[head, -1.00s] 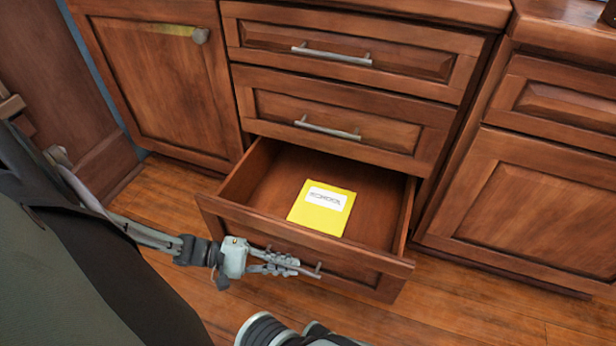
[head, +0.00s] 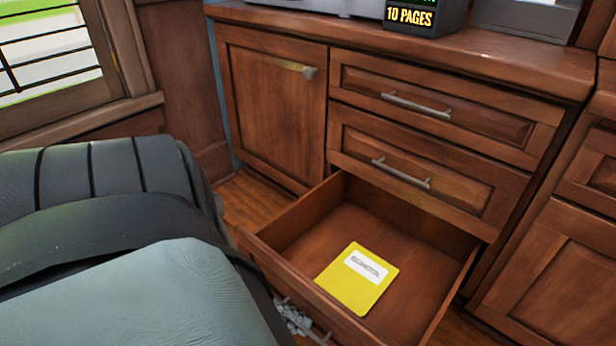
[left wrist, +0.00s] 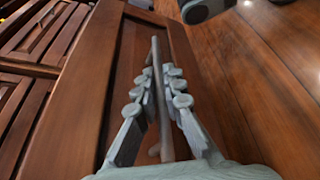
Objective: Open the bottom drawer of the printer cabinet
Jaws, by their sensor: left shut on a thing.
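The bottom drawer (head: 425,255) of the wooden cabinet is pulled well out in the head view. A yellow book (head: 358,279) with a white label lies flat inside it. My left gripper (head: 293,316) is at the front of this drawer, partly hidden by my own arm. In the left wrist view, my left gripper (left wrist: 162,85) has its fingers on both sides of the drawer's bar handle (left wrist: 155,55) and is shut on it. The drawer front (left wrist: 85,85) fills the area behind the handle. My right gripper is not in view.
Two upper drawers (head: 430,140) are shut above. A cabinet door (head: 270,105) is shut at left. A black display reading "10 PAGES" (head: 410,15) stands on the countertop (head: 480,55). Another cabinet (head: 560,265) stands at right. A window (head: 50,50) is at far left.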

